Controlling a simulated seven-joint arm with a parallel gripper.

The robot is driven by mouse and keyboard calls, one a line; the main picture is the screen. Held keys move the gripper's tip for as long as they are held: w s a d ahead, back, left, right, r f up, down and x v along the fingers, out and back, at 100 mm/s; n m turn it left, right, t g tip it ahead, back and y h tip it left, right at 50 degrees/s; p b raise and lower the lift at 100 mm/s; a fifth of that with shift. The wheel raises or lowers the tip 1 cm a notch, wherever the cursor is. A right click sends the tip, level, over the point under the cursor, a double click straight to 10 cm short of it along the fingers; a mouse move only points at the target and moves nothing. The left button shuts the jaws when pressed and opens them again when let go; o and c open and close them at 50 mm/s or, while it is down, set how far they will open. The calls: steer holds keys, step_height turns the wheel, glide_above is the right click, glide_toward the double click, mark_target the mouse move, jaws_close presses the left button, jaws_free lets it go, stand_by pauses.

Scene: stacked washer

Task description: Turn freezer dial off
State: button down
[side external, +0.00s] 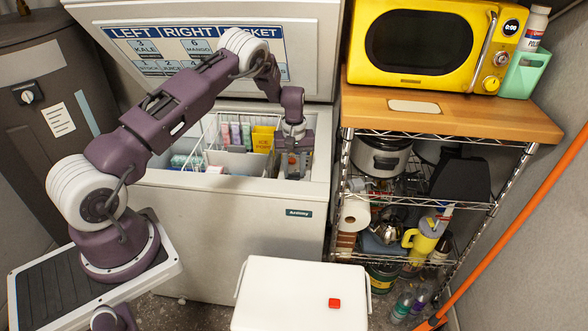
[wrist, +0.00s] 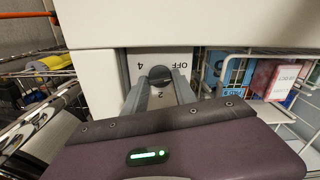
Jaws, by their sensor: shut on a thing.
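I cannot tell which mark the dial points at. In the side view my gripper (side external: 293,165) reaches down into the right end of the open white chest freezer (side external: 235,235). The dial cannot be made out there.
Wire baskets with packages (side external: 236,135) stand left of my gripper inside the freezer. The raised lid (side external: 310,50) is behind my arm. A wire shelf with a wooden top (side external: 460,118) stands at the right. A white cooler (side external: 290,300) stands in front.

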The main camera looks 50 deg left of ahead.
mark_target(294, 173)
steer(key=shift+w+n, duration=0.1)
steer(key=shift+n, duration=1.8)
steer(key=c, duration=1)
jaws_free()
steer(key=shift+r, duration=0.15)
step_height(294, 173, up, 7)
steer(key=shift+f, duration=0.1)
